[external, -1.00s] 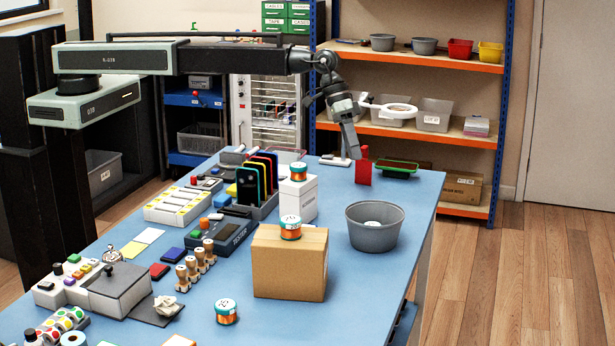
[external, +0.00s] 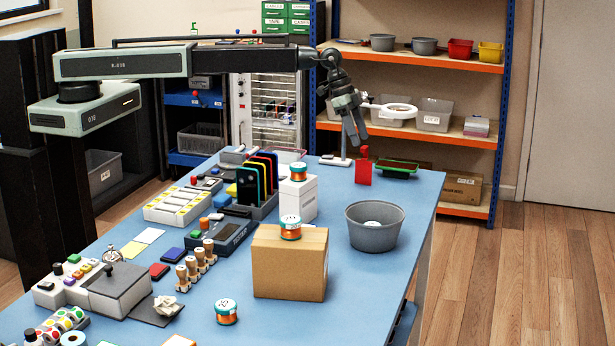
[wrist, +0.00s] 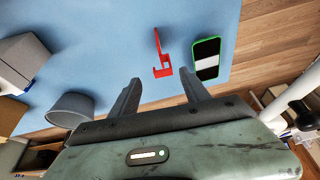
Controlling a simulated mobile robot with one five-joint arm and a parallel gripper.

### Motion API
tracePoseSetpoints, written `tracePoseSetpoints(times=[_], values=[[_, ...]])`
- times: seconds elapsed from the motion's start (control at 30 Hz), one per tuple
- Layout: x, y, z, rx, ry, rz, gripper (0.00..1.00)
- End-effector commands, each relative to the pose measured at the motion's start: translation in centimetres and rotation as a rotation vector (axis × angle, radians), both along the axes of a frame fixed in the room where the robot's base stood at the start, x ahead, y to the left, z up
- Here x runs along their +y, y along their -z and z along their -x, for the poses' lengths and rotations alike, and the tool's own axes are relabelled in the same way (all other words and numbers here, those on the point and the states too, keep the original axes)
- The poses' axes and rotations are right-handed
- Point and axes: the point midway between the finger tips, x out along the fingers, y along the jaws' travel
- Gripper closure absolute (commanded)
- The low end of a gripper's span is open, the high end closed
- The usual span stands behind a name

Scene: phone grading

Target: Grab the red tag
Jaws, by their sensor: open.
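The red tag (external: 363,172) stands upright near the far right edge of the blue table, with a narrower knob-like top. In the wrist view the red tag (wrist: 162,68) shows from above as a thin red piece with a hooked lower end, beyond and between my fingertips. My gripper (external: 355,138) hangs above the tag and slightly left of it in the external view. In the wrist view my gripper (wrist: 158,82) is open, its two fingers spread with nothing between them, apart from the tag.
A green-edged phone (wrist: 206,58) lies close to the right of the tag in the wrist view. In the external view, a grey bin (external: 374,232) and a cardboard box (external: 289,270) stand nearer the camera. Table (external: 408,210) is bare around the bin's right side.

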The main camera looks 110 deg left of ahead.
Motion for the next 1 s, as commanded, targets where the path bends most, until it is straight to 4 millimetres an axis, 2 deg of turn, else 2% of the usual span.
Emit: tracePoseSetpoints(times=[0.07,0.37,0.6,0.63,0.8,0.83,1.0], values=[[0.1,0.4,-0.1,0.0,0.0,0.0,0.45],[0.5,5.0,-1.4,-0.001,0.0,0.0,0.45],[0.4,4.8,-1.5,-0.001,0.0,0.0,0.45],[0.4,4.8,-1.5,-0.001,0.0,0.0,0.48],[0.4,4.8,-1.5,-0.001,0.0,0.0,0.96],[0.4,4.8,-1.5,-0.001,0.0,0.0,1.0],[0.4,4.8,-1.5,-0.001,0.0,0.0,1.0]])
